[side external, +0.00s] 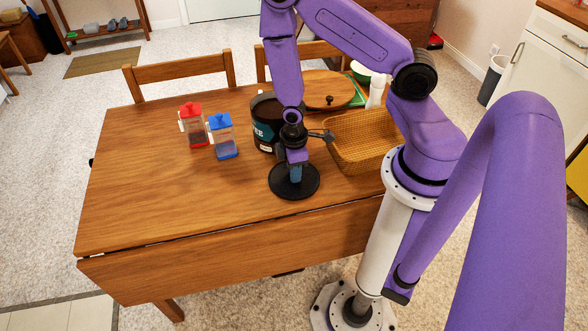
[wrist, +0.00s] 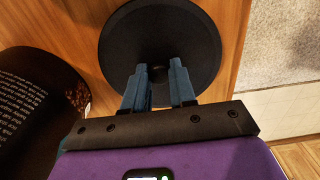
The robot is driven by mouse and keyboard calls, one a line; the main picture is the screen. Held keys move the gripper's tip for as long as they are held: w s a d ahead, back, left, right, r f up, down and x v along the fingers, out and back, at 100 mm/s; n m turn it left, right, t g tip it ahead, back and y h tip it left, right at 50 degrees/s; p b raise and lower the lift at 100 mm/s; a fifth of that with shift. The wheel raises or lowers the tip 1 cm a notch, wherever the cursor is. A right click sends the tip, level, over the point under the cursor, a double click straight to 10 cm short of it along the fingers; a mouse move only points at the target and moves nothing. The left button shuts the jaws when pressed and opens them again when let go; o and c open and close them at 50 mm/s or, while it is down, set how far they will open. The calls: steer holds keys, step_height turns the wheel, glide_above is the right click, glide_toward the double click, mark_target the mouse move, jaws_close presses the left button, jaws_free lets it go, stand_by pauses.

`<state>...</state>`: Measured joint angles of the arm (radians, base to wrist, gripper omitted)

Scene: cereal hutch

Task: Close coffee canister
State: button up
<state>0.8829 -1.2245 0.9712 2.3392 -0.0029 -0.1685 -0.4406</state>
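The coffee canister (side external: 266,132) is a dark cylinder with pale lettering, standing upright on the table, its top partly behind my arm. In the wrist view, its side with small printed text (wrist: 30,110) fills the left. A round black lid (side external: 281,187) lies flat on the table in front of the canister, apart from it. The lid also shows in the wrist view (wrist: 125,40), with a dim knob at its middle. My gripper (side external: 295,178) points down over the lid's centre. Its blue fingers (wrist: 160,66) are apart, with the knob seen between their tips; contact is unclear.
A jar with a red top (side external: 193,130) and one with a blue top (side external: 224,140) stand left of the canister. A wicker basket (side external: 362,150) is at right. A round wooden piece with a knob (side external: 325,88) lies behind. The table's left side is clear.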

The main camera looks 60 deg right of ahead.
steer(key=r, duration=2.5)
steer(key=shift+w+d, duration=0.1)
steer(key=shift+w, duration=0.1)
jaws_close()
steer(key=w+d, duration=1.2)
steer(key=w, duration=0.1)
step_height(320, 180, down, 11)
steer(key=shift+r+n, duration=0.15)
steer(key=shift+n, duration=0.15)
steer(key=shift+f, duration=0.6)
stand_by(1.5)
steer(key=o, duration=1)
jaws_free()
